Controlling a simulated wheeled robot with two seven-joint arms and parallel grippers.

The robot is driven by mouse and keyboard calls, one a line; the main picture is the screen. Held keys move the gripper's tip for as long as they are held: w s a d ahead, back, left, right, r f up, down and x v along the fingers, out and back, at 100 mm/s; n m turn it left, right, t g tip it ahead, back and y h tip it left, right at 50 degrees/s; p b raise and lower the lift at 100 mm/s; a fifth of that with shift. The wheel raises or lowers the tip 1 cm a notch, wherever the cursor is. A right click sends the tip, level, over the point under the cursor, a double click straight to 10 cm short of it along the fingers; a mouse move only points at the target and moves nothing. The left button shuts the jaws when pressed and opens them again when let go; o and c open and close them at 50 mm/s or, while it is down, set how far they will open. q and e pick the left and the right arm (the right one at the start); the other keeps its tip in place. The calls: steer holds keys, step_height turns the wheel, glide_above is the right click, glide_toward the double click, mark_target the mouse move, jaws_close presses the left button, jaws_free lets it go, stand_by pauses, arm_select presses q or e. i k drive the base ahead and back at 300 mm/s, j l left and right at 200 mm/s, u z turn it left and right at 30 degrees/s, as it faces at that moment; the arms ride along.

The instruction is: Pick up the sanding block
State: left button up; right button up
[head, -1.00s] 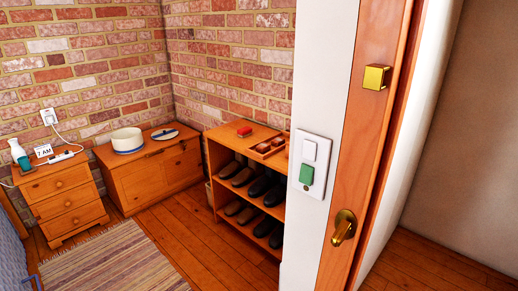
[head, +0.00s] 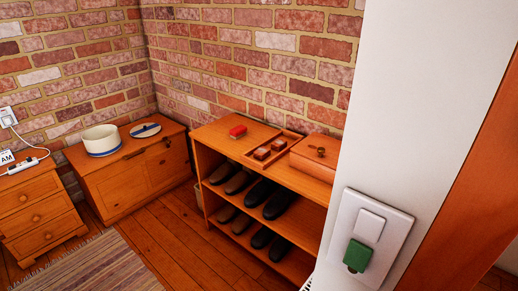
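A small red block (head: 238,132) lies on top of the wooden shoe rack (head: 222,148), near its left back part. To its right, a shallow wooden tray (head: 290,137) holds two small reddish-brown blocks (head: 262,154) with lighter tops. I cannot tell for sure which of these is the sanding block. Neither of my grippers is in view.
A wooden box with a knob (head: 316,155) stands right of the tray, partly behind a white wall edge (head: 420,120) with switches (head: 370,225). Shoes fill the rack's shelves. A chest (head: 120,185) with a white bowl stands left. Wooden floor (head: 165,245) before the rack is clear.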

mark_target(237, 133)
steer(key=i+j+z, duration=0.25)
steer(key=i+j, duration=0.2)
steer(key=j, duration=0.3)
steer(key=i+j+z, duration=0.15)
steer(key=j, duration=0.3)
steer(key=i+l, duration=0.05)
steer(key=i, duration=0.05)
